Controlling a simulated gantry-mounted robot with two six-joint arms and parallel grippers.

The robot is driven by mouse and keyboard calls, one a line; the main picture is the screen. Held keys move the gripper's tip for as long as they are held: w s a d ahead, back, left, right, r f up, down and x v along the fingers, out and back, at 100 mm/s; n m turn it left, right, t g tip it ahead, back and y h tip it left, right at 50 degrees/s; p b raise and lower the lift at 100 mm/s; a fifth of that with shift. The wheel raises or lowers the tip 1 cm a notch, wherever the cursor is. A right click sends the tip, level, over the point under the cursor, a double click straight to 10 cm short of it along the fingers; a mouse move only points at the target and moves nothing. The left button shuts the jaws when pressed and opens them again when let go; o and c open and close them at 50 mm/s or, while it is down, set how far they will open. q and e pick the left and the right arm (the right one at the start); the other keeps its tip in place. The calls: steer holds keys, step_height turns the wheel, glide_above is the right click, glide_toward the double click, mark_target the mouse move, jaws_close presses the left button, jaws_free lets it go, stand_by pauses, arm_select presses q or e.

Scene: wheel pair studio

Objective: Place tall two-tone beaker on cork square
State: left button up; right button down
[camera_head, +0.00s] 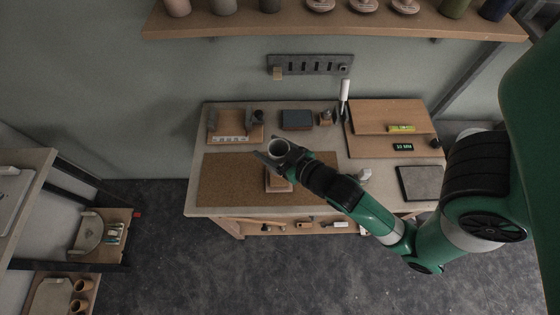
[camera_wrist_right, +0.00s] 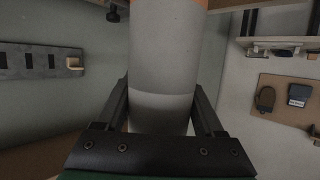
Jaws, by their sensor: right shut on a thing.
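The tall two-tone beaker (camera_head: 278,147) is in my right gripper (camera_head: 276,156), seen from above with its open round mouth up. In the right wrist view the beaker (camera_wrist_right: 165,60) fills the middle, with a paler and a darker grey section, between the two dark fingers. My right gripper is shut on it. A brown cork surface (camera_head: 225,180) covers the front left of the workbench. A smaller tan square piece (camera_head: 278,184) lies on it just below the beaker in the picture, partly hidden by the beaker and gripper. I cannot tell the beaker's height above it. My left gripper is not in view.
Behind the cork are a wooden board with dark pieces (camera_head: 222,139) and a dark box (camera_head: 297,119). To the right are a wooden panel (camera_head: 375,143) and a grey pad (camera_head: 421,182). A shelf (camera_head: 330,28) with several vessels hangs above. The cork's left part is clear.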

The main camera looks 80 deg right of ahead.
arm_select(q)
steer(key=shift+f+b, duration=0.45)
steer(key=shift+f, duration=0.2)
arm_select(e)
steer(key=shift+f, duration=3.1)
